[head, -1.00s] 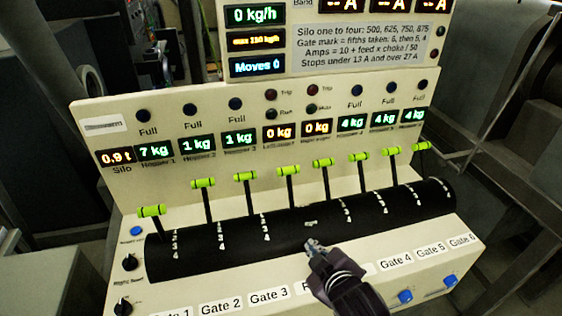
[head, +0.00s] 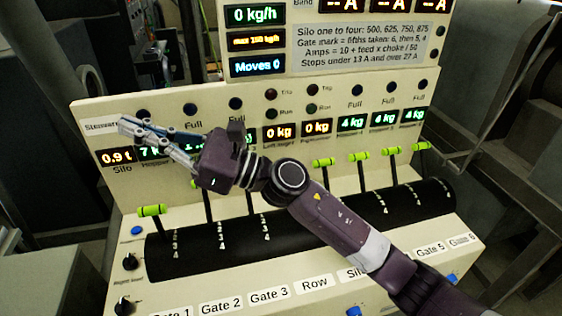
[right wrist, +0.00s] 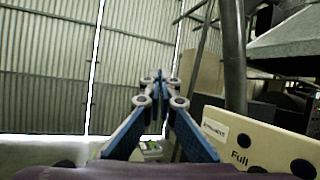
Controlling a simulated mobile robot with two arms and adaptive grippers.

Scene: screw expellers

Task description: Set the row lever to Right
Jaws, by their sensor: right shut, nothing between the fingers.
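The row lever is hidden behind my right arm; its label "Row" (head: 314,282) shows on the front of the pale console. The lever just right of it, the silo lever (head: 323,162), has a green grip and stands up from the black curved drum. My right gripper (head: 128,128) is shut and empty, pointing left in front of the upper left of the console panel, well left of the row lever's slot. Its closed fingers also show in the right wrist view (right wrist: 160,88), pointing away from the levers. My left gripper is not in view.
Other green-gripped levers stand along the drum (head: 215,247), such as the gate 1 lever (head: 152,210) and the gate 6 lever (head: 421,146). A sign board (head: 352,48) stands above. A corrugated wall (right wrist: 50,75) and grey machinery show in the wrist view.

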